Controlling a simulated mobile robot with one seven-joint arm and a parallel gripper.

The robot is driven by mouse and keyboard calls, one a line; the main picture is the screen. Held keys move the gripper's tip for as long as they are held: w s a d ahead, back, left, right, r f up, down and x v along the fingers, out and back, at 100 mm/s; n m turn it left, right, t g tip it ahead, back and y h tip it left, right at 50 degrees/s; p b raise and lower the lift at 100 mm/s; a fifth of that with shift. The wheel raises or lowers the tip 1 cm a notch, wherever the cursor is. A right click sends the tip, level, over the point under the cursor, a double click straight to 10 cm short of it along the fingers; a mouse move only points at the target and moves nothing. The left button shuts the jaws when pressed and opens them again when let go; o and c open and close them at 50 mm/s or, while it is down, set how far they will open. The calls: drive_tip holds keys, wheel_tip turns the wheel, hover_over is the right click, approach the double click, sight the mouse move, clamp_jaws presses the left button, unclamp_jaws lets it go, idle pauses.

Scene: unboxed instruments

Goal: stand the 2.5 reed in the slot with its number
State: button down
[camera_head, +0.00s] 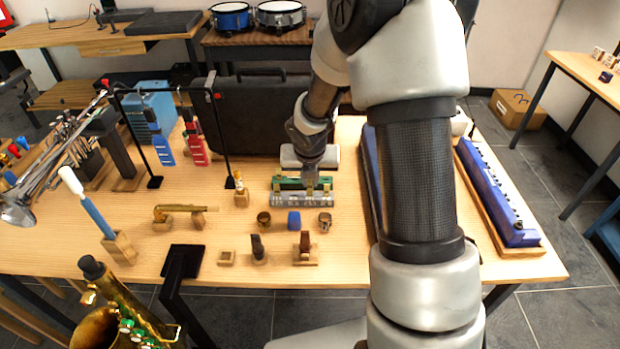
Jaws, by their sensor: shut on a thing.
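My gripper (311,180) points down over the reed rack at the middle of the table. It is shut on a small tan reed (309,188), held upright at the rack; the number on it is too small to read. The rack has a grey slotted front (290,200) with markings I cannot read and a green part (288,183) behind it. Another tan upright piece (327,187) shows just right of the gripper. I cannot tell whether the held reed is inside a slot or above it.
A black hanging frame (226,150) stands left.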

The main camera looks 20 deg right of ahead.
drive_tip(key=shift+f+b, duration=0.65)
drive_tip(key=shift+f, duration=0.4)
idle(0.6)
drive_tip(key=c, duration=1.7)
unclamp_jaws()
drive_tip(key=shift+r, duration=0.15)
drive_tip(key=p+v, duration=0.7)
drive_tip(key=v, duration=1)
drive_tip(key=shift+r, duration=0.1)
